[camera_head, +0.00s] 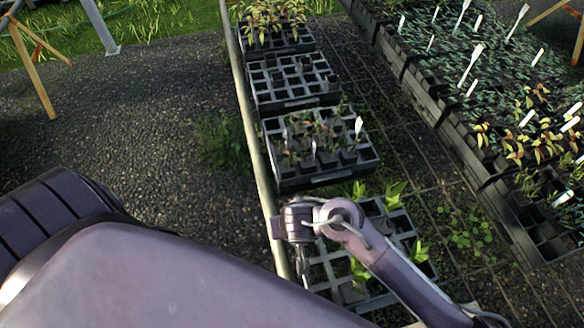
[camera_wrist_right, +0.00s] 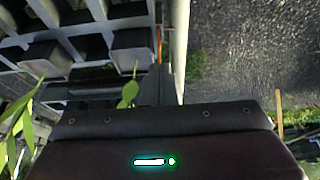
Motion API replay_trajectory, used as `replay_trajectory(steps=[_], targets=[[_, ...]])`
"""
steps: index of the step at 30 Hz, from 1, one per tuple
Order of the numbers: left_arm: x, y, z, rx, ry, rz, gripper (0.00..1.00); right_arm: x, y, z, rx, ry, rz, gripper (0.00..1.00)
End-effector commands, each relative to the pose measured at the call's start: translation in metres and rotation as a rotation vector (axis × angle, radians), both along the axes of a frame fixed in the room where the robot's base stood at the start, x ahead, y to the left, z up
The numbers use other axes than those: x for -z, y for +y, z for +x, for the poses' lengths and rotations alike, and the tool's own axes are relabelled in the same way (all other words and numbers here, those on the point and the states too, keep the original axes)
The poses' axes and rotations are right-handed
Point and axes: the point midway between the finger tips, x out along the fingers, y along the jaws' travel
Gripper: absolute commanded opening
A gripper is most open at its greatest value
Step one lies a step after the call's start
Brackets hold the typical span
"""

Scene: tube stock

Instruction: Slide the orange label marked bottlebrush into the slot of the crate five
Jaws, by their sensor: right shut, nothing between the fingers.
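My right gripper (camera_head: 303,268) points down over the left edge of the nearest crate (camera_head: 330,270). In the right wrist view its shut fingers (camera_wrist_right: 159,72) hold nothing. A thin orange strip (camera_wrist_right: 159,45), seen edge-on just beyond the fingertips, looks like the orange label. It stands by the crate's side next to the pale rail. Whether it sits in a slot cannot be told, and no writing on it is readable. No crate number is legible, so I cannot tell which crate is five. My left gripper is out of view.
Several dark crates stand in a row beyond: one with seedlings and white labels (camera_head: 320,170), one mostly empty (camera_head: 295,92), one with leafy plants (camera_head: 275,40). A pale rail (camera_head: 253,135) runs along their left. Planted trays (camera_head: 440,110) fill the right. Gravel (camera_head: 150,120) lies open left.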

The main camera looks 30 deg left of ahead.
Motion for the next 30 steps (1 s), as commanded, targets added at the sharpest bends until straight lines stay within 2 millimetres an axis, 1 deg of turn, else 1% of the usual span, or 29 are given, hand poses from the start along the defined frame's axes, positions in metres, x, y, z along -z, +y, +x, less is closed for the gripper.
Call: replay_trajectory(steps=[1,6,18,27,28,30], targets=[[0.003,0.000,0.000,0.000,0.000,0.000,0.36,0.004,0.000,0.000,0.000,0.001,-0.001,0.00],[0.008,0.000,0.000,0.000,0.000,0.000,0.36,0.010,0.000,0.000,0.000,0.000,0.000,0.00],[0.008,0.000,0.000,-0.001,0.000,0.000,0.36,0.010,0.000,0.000,0.001,0.000,0.000,0.00],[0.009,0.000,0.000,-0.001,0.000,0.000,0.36,0.015,0.000,0.000,0.001,0.001,0.000,0.00],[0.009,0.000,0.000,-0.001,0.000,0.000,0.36,0.015,0.000,0.000,0.001,0.000,0.000,0.02],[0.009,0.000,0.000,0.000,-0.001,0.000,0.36,0.015,0.000,0.000,0.001,0.000,0.000,0.12]])
